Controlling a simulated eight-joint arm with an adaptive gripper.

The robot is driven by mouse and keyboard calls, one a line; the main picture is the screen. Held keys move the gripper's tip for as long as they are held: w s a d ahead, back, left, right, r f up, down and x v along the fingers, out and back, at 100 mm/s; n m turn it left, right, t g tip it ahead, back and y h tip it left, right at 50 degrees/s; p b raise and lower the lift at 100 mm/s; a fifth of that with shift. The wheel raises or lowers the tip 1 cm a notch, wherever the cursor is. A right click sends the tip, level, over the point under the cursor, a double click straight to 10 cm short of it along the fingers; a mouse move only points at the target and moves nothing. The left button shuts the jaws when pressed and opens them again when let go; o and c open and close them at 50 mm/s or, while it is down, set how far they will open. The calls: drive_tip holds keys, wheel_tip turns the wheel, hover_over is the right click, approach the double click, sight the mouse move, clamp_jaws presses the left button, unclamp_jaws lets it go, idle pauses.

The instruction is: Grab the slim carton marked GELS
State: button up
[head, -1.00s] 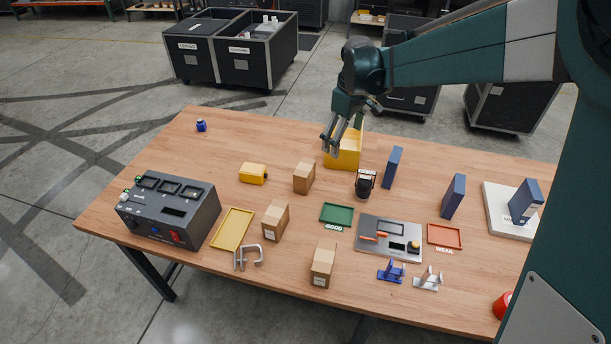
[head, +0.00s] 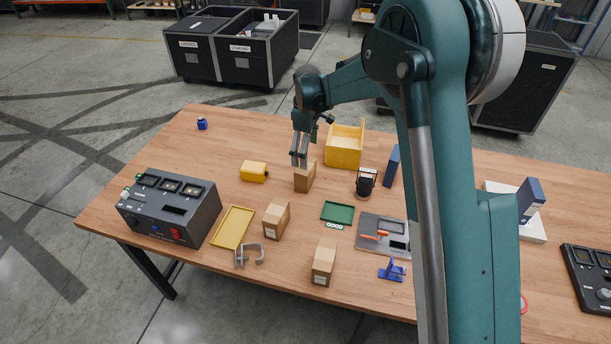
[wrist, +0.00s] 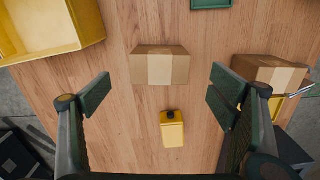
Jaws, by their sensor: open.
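No GELS marking is readable in these views. Three brown cartons stand on the table: one under my gripper (head: 304,178), one in the middle (head: 276,220), and one near the front edge (head: 323,262). Slim blue cartons also show, one beside the black-topped holder (head: 392,166) and one on the white pad (head: 529,200). My gripper (head: 299,162) is open and empty, pointing down over the back brown carton. In the wrist view that carton (wrist: 160,67) lies between and beyond the spread fingers (wrist: 160,92), and I see no contact. Another brown carton (wrist: 268,72) shows at right.
A yellow bin (head: 344,152) stands close right of my gripper. A yellow canister (head: 254,172) lies to its left and also shows between the fingers (wrist: 172,130). A green tray (head: 338,212), a yellow tray (head: 232,228) and a dark console (head: 168,208) are nearer the front.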

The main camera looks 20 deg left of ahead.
sight(305, 174)
drive_tip(key=shift+a+f, duration=0.1)
drive_tip(key=shift+f, duration=0.05)
drive_tip(key=shift+f, duration=1.25)
drive_tip(key=shift+a+f, duration=0.2)
drive_tip(key=shift+f, duration=2.4)
drive_tip(key=shift+c, duration=0.7)
drive_tip(key=c, duration=1.1)
drive_tip(key=shift+r, duration=0.1)
